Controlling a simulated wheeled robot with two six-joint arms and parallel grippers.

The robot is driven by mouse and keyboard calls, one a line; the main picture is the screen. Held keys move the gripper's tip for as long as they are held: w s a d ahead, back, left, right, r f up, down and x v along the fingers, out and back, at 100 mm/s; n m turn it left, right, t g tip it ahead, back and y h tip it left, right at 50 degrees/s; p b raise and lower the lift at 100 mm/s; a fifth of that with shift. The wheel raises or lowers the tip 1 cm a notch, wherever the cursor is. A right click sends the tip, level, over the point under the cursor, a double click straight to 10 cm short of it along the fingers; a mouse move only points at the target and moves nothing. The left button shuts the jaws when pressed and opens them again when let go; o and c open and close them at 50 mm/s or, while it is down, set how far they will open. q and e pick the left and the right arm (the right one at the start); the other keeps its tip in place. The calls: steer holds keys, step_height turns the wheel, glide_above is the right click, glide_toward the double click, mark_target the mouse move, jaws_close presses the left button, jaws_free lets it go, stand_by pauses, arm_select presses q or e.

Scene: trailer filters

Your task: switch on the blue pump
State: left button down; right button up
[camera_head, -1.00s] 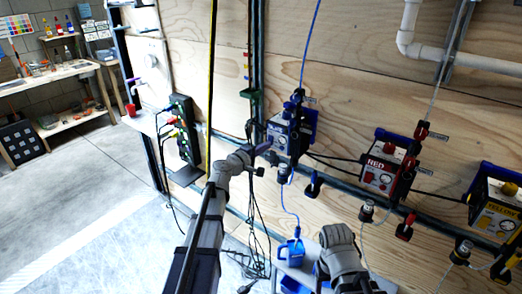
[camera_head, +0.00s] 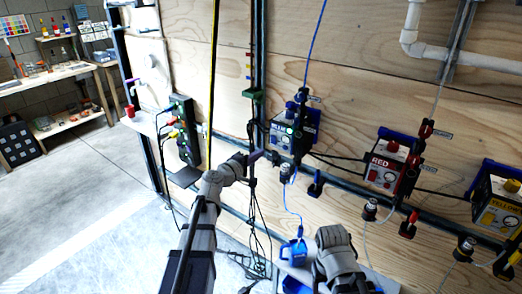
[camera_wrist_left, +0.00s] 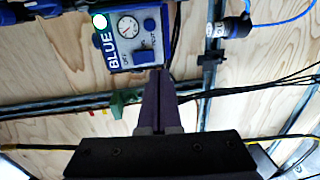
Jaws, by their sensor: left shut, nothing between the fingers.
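My left gripper (camera_head: 256,155) is shut and empty, just left of and below the pump. In the left wrist view its dark fingers (camera_wrist_left: 158,76) point at the panel's lower edge; I cannot tell the exact gap.
The red pump (camera_head: 384,172) and yellow pump (camera_head: 495,202) hang farther right on the wall. A blue jug (camera_head: 293,252) stands below the blue pump. Cables and hoses hang near my left gripper. Open floor lies at the left.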

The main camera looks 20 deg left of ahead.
arm_select(q)
steer(key=s+a+f, duration=0.1)
steer(key=s+a, duration=0.1)
steer(key=s, duration=0.5)
steer(key=shift+s+a+b, duration=0.2)
steer(key=shift+s+b, duration=0.15)
steer(key=shift+b, duration=0.05)
steer(key=shift+d, duration=0.1)
steer(key=s+d+f+m+g+h+p, duration=0.1)
steer(key=s+d+f+m+g, duration=0.35)
steer(key=d, duration=0.45)
steer(key=s+d+f+m+g+h+p, duration=0.1)
steer(key=s+d+f+m+g, duration=0.35)
steer(key=d, duration=0.45)
steer(key=s+f+m+g+y+p, duration=0.1)
steer(key=s+f+m+g+y, duration=0.1)
steer(key=s, duration=0.3)
steer(key=s+d+f+m+g+y, duration=0.1)
steer(key=s+m+g+y, duration=0.1)
steer(key=s+m+y, duration=0.2)
steer(key=s+f+m+g+y+p, duration=0.1)
steer(key=s+f+m+g+y, duration=0.1)
steer(key=s, duration=0.4)
steer(key=shift+d+f+m+g+y+p, duration=0.15)
steer(key=shift+f+m+g+y+p, duration=0.15)
steer(key=shift+f+m+g+y, duration=0.15)
steer(key=shift+r, duration=0.1)
